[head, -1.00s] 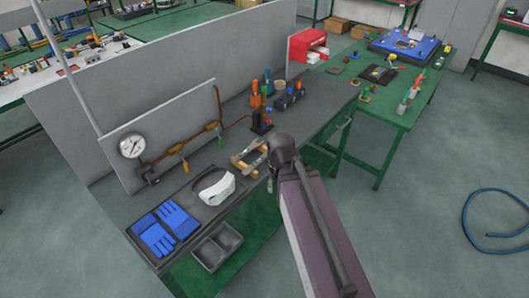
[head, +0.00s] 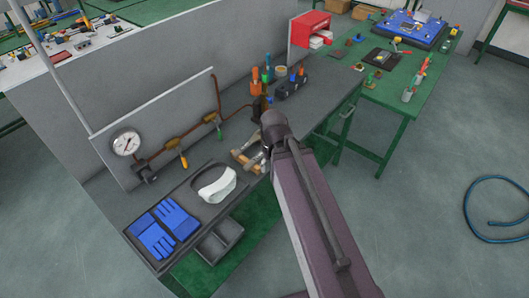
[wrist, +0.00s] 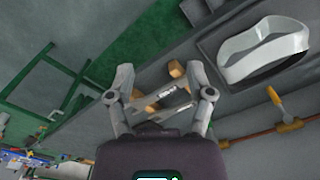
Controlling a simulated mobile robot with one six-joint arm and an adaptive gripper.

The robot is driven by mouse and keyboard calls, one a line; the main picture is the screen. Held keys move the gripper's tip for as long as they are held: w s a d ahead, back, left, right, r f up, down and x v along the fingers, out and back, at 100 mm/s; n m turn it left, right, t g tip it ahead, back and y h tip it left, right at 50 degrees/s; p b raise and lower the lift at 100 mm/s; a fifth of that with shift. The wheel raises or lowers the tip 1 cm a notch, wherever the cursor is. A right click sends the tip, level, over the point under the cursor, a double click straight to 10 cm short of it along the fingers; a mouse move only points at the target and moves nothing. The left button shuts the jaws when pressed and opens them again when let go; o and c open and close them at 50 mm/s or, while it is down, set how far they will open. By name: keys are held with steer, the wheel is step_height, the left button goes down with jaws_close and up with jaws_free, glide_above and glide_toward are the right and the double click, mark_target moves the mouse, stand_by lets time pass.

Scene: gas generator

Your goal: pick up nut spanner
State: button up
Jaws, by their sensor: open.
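Metal spanners lie across a small wooden rack with light wood blocks on the dark bench. In the wrist view one spanner (wrist: 160,96) lies between my gripper's fingers and a second spanner (wrist: 175,111) lies nearer the palm. I cannot tell which is the nut spanner. My gripper (wrist: 160,71) is open and empty, its fingers spread to either side of the rack. I cannot tell its exact height above the spanners. In the head view the rack (head: 245,160) shows partly, and my arm hides its right side and my gripper.
White goggles (head: 217,184) and blue gloves (head: 165,228) lie in a tray left of the rack. A panel with a gauge (head: 126,143) and copper pipe stands behind. Screwdrivers and a black holder (head: 291,85) stand farther back. A green table (head: 385,125) is at right.

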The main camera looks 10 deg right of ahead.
steer(key=w+d+r+m+p, duration=0.1)
steer(key=w+r+m+p, duration=0.1)
steer(key=w+m, duration=0.8)
steer(key=w, duration=0.7)
steer(key=shift+d+r+m, duration=0.2)
steer(key=shift+d+m, duration=0.1)
steer(key=shift+m, duration=0.1)
steer(key=shift+f, duration=0.15)
step_height(320, 180, down, 8)
steer(key=b, duration=0.8)
steer(key=shift+f, duration=0.2)
steer(key=shift+w+a+f+b, duration=0.1)
steer(key=shift+f+b, duration=1.2)
steer(key=shift+b, duration=0.1)
steer(key=shift+a+f+b, duration=0.1)
steer(key=shift+f+b, duration=1.2)
steer(key=shift+b, duration=0.05)
